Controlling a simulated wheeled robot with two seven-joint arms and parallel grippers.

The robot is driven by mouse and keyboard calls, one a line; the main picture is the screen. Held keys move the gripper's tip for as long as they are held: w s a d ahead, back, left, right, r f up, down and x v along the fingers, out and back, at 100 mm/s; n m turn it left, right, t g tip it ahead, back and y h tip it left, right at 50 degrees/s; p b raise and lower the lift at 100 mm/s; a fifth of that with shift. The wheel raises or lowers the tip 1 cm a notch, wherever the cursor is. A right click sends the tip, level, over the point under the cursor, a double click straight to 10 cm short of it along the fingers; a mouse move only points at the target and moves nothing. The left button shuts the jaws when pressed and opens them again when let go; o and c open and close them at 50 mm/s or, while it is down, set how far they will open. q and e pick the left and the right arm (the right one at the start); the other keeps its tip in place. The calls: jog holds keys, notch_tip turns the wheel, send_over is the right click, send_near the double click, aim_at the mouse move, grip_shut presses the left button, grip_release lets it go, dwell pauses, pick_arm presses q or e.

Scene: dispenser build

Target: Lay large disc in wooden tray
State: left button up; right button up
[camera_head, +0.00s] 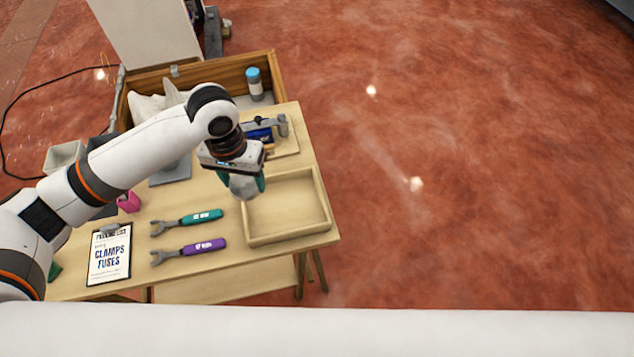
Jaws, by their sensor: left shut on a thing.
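The wooden tray (322,203) is a shallow, empty-looking box at the right front corner of the table. My left gripper (247,186) reaches in from the left and points down at the tray's left rim. It is shut on a grey, rounded thing, which I take to be the large disc (242,190). The fingers hide part of it. It is at the tray's left edge in the picture, and I cannot tell its height or whether it touches the rim. My right gripper is not in view.
A teal wrench (190,221) and a purple wrench (190,251) lie left of the tray. A clipboard (109,256) lies further left. Behind the tray are a board with a blue device (262,135) and an open wooden crate (190,73) with a blue-capped bottle (254,84).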

pick_arm(q)
notch_tip(320, 180, down, 4)
jog(key=w+d+m, duration=0.1)
jog(key=w+d, duration=0.1)
send_over(266, 211)
jog(key=f, duration=0.6)
jog(key=shift+a+f, duration=0.1)
jog(key=shift+a, duration=0.1)
jog(key=shift+d+f, duration=0.2)
jog(key=shift+f, duration=0.25)
notch_tip(266, 211, down, 3)
jog(key=shift+f, duration=0.2)
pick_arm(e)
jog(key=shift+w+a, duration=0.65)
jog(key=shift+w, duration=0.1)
